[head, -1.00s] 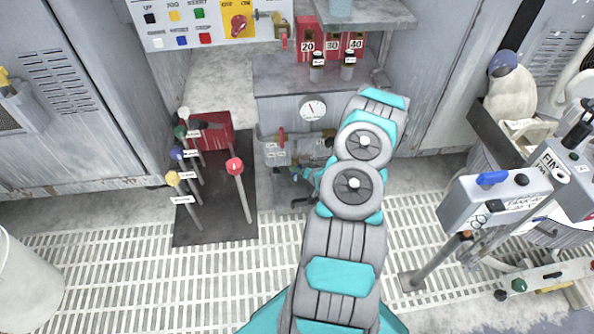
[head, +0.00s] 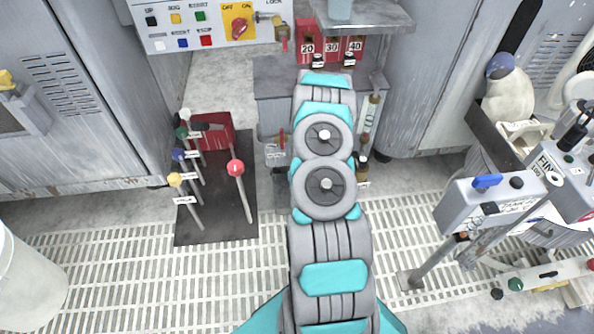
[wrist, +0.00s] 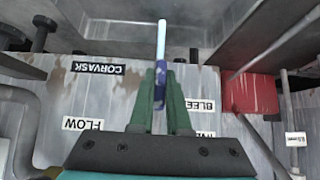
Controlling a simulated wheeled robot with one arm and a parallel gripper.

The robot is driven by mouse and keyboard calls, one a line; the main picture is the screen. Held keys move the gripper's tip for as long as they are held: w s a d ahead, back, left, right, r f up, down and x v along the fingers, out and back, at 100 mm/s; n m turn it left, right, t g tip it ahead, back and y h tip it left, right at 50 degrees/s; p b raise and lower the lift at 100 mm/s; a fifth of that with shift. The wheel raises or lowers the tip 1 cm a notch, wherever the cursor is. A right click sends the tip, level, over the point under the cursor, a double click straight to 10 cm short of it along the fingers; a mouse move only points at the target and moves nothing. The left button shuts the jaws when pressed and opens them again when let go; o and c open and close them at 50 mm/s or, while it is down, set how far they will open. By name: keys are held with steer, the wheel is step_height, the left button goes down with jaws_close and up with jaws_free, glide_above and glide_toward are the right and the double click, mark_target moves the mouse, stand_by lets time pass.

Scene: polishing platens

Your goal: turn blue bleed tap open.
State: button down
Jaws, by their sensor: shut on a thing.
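In the wrist view, my gripper (wrist: 161,80) has its two green fingers closed on a blue, worn-looking handle (wrist: 159,94). A pale rod runs on upward from it. A label reading "BLEE…" (wrist: 199,105), its end cut off, sits just right of the fingers, so the handle appears to be the blue bleed tap. The fingers hide its sides and its base, and I cannot tell its turn angle. In the head view my own arm covers the gripper and the tap.
In the wrist view, "CORVASK" (wrist: 98,67) and "FLOW" (wrist: 83,124) labels lie left, and a red block (wrist: 250,92) right. In the head view, a lever stand with a red knob (head: 235,167) stands left, and a control box (head: 490,205) right. Open grating lies in front.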

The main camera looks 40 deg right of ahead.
steer(key=shift+w, duration=0.1)
stand_by(0.4)
steer(key=c, duration=0.9)
jaws_free()
steer(key=shift+r, duration=0.1)
steer(key=shift+v, duration=3.85)
steer(key=shift+a, duration=0.1)
